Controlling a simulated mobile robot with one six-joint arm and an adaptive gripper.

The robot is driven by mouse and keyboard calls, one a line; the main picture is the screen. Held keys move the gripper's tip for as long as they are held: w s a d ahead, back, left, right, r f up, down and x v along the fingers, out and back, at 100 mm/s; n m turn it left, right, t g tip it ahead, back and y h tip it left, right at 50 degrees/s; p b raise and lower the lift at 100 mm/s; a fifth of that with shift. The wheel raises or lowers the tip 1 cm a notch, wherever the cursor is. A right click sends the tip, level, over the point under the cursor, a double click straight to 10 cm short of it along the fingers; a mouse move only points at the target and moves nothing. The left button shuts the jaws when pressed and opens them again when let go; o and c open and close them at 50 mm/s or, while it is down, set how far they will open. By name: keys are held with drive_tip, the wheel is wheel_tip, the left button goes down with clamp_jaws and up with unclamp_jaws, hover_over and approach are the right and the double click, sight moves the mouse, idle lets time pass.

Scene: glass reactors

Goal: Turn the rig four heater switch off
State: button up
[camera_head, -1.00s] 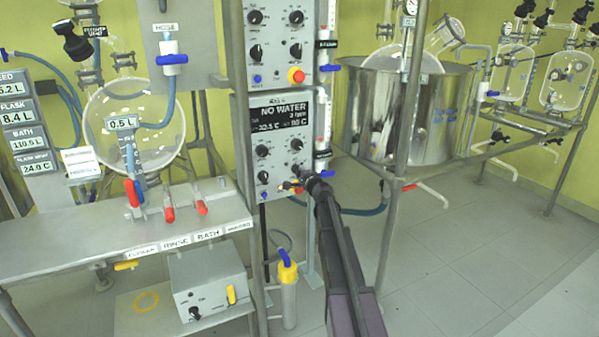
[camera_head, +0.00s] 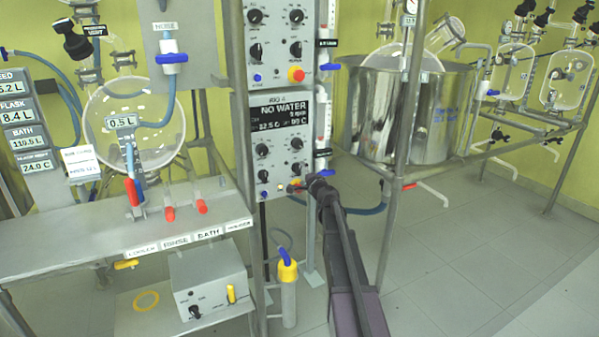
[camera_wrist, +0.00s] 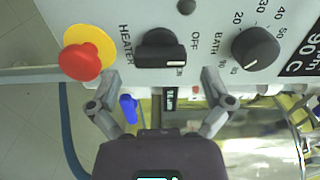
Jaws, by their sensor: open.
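The rig four heater switch (camera_wrist: 160,48) is a black knob in the wrist view, between the words HEATER and OFF. A white mark shows near its lower edge; I cannot tell its exact setting. In the head view this switch (camera_head: 297,170) sits on the panel marked RIG 4 (camera_head: 279,128), under the NO WATER display. My gripper (camera_wrist: 163,82) is open and empty, its two fingers spread on either side below the switch in the wrist view. In the head view my gripper (camera_head: 303,188) is at the panel's lower right corner. Touching is not clear.
A red stop button on yellow (camera_wrist: 86,55) is left of the switch in the wrist view, close to one finger. The BATH knob (camera_wrist: 255,48) is on the right. A blue-handled valve (camera_head: 324,174) and a steel vessel (camera_head: 420,110) stand right of the panel.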

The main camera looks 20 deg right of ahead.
drive_tip(key=s, duration=0.8)
drive_tip(key=shift+s+d, duration=0.15)
drive_tip(key=shift+s, duration=0.15)
